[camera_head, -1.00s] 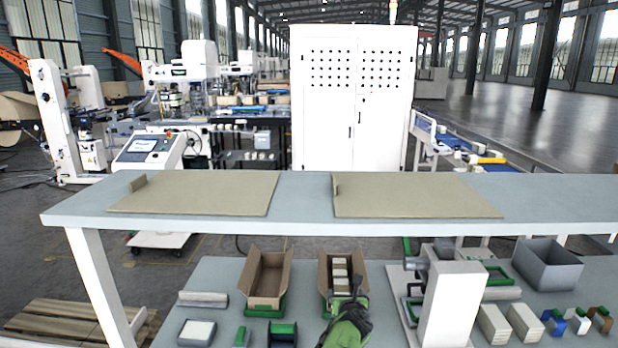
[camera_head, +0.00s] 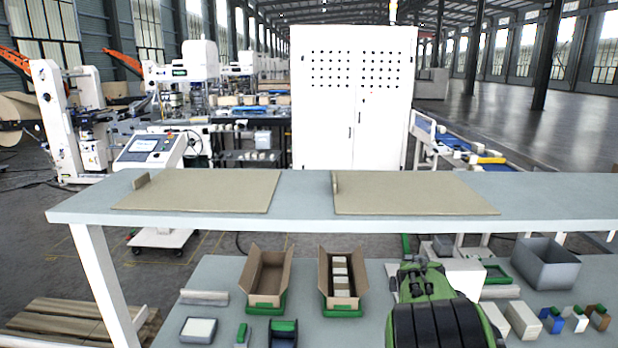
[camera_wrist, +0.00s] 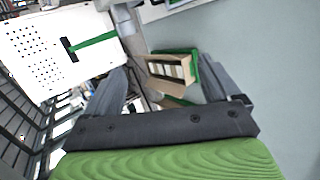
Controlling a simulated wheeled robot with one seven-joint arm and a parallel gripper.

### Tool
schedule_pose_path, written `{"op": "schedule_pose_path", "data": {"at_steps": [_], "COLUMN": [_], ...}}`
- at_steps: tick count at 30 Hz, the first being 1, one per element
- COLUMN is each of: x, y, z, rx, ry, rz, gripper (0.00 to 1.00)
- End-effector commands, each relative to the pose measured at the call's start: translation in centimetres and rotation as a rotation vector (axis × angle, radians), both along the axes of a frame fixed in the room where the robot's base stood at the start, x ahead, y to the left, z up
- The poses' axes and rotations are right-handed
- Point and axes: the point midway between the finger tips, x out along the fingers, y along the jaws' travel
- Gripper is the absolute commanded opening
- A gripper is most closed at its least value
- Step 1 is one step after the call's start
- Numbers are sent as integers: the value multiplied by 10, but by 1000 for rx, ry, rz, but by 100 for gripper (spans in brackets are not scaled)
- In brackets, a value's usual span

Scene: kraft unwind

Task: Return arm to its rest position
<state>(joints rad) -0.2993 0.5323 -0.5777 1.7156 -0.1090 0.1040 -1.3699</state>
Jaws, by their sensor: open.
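My gripper (camera_wrist: 162,88) is open in the wrist view, with its two dark grey fingers spread apart. No object shows held between them. In the head view my green and black arm (camera_head: 440,310) stands over the right part of the lower bench. The open carton with several cream blocks (camera_head: 340,285) stands on the bench, left of my arm. It also shows in the wrist view (camera_wrist: 168,68), beyond the fingers and apart from them. My fingertips are not clearly visible in the head view.
An empty open carton (camera_head: 267,278) stands left of the filled one. A grey bin (camera_head: 547,265) and several small blocks lie to the right, and a white block (camera_head: 462,275) lies behind my arm. The upper shelf (camera_head: 305,208) with two flat cardboard sheets crosses above the bench.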

Motion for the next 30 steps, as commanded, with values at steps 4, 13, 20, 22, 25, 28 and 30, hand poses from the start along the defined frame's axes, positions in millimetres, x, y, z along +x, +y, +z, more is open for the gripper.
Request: {"op": "schedule_pose_path", "data": {"at_steps": [4, 13, 20, 22, 25, 28, 30], "x": [-91, -300, -388, -394, -393, -393, -393], "y": [16, 71, 83, 83, 83, 83, 83], "z": [46, 77, 54, 52, 52, 52, 52], "rx": [425, 945, 1032, 1037, 1038, 1038, 1038], "ry": [16, 118, 113, 112, 112, 112, 112], "rz": [-261, -741, -1004, -1025, -1027, -1024, -1023], "gripper": [89, 89, 89, 89, 89, 89, 89]}}
